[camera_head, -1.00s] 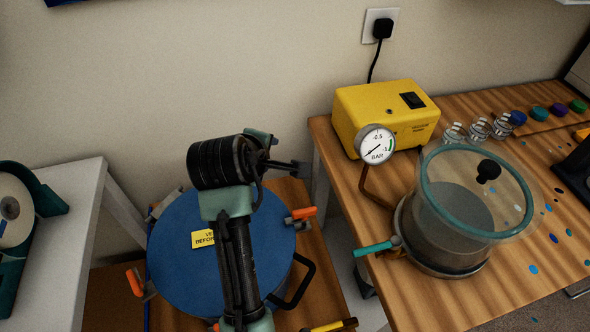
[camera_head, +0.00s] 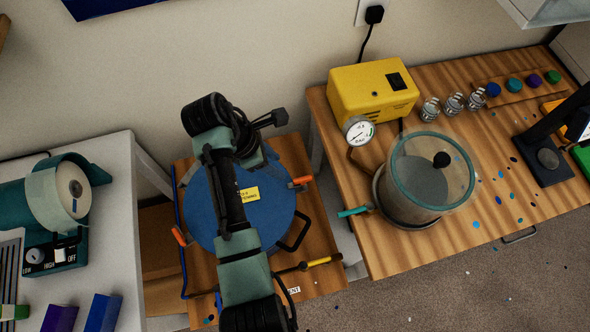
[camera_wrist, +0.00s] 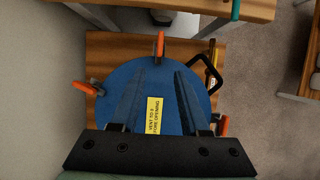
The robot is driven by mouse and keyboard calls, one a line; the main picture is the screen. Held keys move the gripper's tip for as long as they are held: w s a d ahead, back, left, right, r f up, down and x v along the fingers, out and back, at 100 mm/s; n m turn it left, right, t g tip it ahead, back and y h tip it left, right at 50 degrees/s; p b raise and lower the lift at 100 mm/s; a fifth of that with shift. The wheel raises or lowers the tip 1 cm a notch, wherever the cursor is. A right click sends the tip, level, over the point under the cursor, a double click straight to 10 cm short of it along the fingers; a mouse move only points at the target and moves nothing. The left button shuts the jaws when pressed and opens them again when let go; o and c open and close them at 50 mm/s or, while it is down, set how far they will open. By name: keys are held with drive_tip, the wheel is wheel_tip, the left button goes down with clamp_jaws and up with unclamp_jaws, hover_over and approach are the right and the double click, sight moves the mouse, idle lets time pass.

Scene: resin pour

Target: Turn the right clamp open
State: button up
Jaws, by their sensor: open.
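The blue round lid (camera_head: 268,215) closes a pot on a low wooden stand, and carries a yellow label (camera_head: 249,194) about venting before opening. The right clamp (camera_head: 301,181), with an orange handle, sits at the lid's right rim, its handle pointing outward. In the wrist view this clamp (camera_wrist: 160,44) is at the top rim. A left clamp (camera_head: 179,237) and a back clamp (camera_wrist: 88,88) also sit on the rim. My gripper (camera_wrist: 164,70) is open and empty above the lid, its fingertips apart from the right clamp. My arm hides part of the lid.
A black handle (camera_head: 296,234) sticks out at the pot's front right. A yellow-handled valve (camera_head: 324,260) is below it. The right bench holds a clear chamber (camera_head: 418,190), a gauge (camera_head: 359,129) and a yellow pump (camera_head: 372,88). A white table (camera_head: 104,262) stands left.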

sight(297, 180)
drive_tip(key=x, duration=1.2)
drive_tip(key=shift+f, duration=0.1)
clamp_jaws()
